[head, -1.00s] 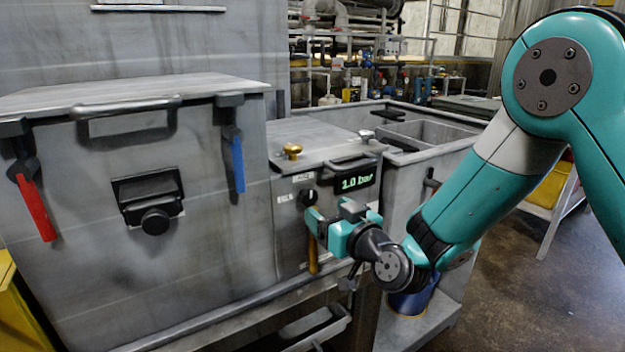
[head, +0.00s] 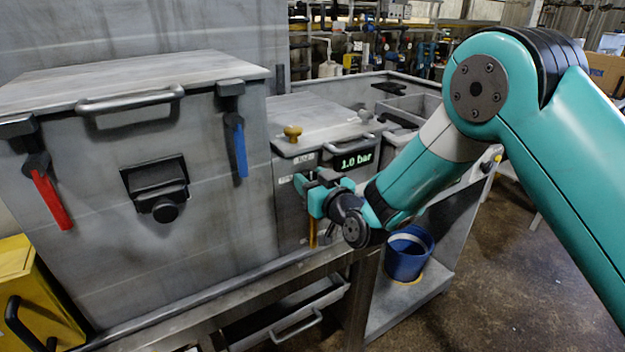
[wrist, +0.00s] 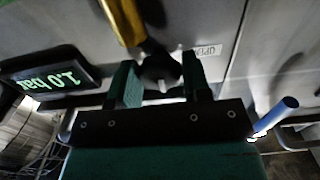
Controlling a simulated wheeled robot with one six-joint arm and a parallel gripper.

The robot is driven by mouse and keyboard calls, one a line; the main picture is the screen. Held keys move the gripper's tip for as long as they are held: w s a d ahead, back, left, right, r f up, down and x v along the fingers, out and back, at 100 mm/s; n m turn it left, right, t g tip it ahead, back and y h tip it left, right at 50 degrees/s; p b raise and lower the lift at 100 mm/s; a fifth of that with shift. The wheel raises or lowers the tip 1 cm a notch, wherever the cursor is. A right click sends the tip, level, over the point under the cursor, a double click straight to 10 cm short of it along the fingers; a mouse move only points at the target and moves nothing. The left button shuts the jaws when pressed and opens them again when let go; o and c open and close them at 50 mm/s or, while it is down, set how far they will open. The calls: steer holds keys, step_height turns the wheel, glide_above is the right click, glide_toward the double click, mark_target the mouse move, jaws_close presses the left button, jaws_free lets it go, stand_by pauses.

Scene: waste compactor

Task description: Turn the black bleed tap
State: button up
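The black bleed tap (wrist: 160,68) shows in the wrist view as a dark knob on the grey panel. It sits between the two fingers of my gripper (wrist: 163,78). The fingers are apart, one on each side of it; firm contact on both sides is not visible. In the head view my gripper (head: 312,190) is at the panel below and left of the display and hides the tap. The display (head: 354,160) reads 1.0 bar in green; it also shows in the wrist view (wrist: 48,76), upside down.
A yellow handle (wrist: 124,20) is close to the tap. A brass knob (head: 292,133) stands on the lid above. The large bin front (head: 90,230) has a red lever (head: 52,200) and a blue lever (head: 240,150). A blue bucket (head: 406,262) stands below my arm.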

steer(key=shift+f+n+b, duration=0.2)
steer(key=shift+n+b, duration=0.2)
steer(key=shift+b, duration=0.5)
steer(key=n+b, duration=1.5)
steer(key=b, duration=0.7)
steer(key=shift+r+n, duration=0.1)
steer(key=shift+n, duration=0.2)
steer(key=shift+r, duration=0.1)
steer(key=o, duration=0.9)
